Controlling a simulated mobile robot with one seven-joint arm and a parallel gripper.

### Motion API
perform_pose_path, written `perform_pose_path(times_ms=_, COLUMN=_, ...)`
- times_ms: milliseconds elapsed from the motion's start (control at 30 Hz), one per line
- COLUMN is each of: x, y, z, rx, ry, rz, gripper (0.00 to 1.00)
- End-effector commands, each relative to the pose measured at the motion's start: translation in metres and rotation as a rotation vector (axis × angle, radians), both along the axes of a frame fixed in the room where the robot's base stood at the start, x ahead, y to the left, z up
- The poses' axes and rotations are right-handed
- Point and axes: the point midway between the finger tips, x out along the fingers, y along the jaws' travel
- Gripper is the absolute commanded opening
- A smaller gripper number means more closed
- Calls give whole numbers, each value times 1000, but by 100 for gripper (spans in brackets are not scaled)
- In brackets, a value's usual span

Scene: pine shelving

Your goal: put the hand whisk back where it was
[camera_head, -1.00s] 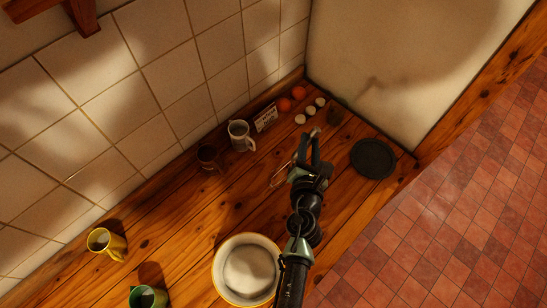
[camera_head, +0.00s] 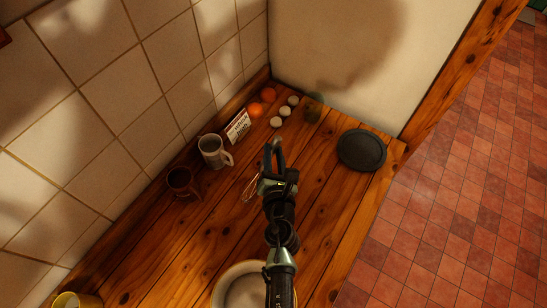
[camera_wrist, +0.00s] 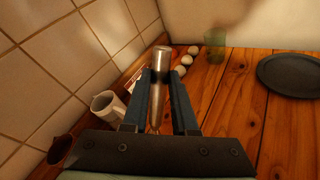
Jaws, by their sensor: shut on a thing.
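My gripper (camera_head: 274,148) is shut on the hand whisk, above the wooden counter. In the wrist view, the whisk's shiny metal handle (camera_wrist: 158,64) stands up between the two dark fingers (camera_wrist: 161,76). In the head view, the thin wire loops of the whisk (camera_head: 249,189) show just left of my gripper. Part of the whisk is hidden by the fingers and the gripper body. I cannot tell whether the wires touch the counter.
Along the tiled wall are a dark brown mug (camera_head: 181,183), a pale mug (camera_head: 212,152), a small sign (camera_head: 238,127), oranges (camera_head: 255,110), and several eggs (camera_head: 276,122). A green glass (camera_head: 314,107) and dark round plate (camera_head: 361,150) stand farther right. A bowl (camera_head: 222,290) is near.

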Motion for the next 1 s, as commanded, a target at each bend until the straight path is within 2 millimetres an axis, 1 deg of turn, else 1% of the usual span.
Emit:
perform_pose_path(times_ms=33, x=0, y=0, z=-2, rx=1, ry=-2, rz=-1, gripper=0)
perform_pose_path(times_ms=233, x=0, y=0, z=0, rx=1, ry=-2, rz=-1, gripper=0)
perform_pose_path(times_ms=367, x=0, y=0, z=-5, rx=1, ry=-2, rz=-1, gripper=0)
perform_pose_path(times_ms=400, x=0, y=0, z=-4, rx=1, ry=-1, rz=-1, gripper=30)
perform_pose_path(times_ms=533, x=0, y=0, z=-4, rx=1, ry=-1, rz=-1, gripper=53)
perform_pose_path(times_ms=567, x=0, y=0, z=-4, rx=0, ry=-1, rz=0, gripper=56)
perform_pose_path(times_ms=833, x=0, y=0, z=-3, rx=0, ry=-1, rz=0, gripper=56)
perform_pose_path(times_ms=933, x=0, y=0, z=1, rx=0, ry=-1, rz=0, gripper=56)
perform_pose_path(times_ms=1000, x=-6, y=-1, z=1, rx=0, ry=0, rz=-1, gripper=56)
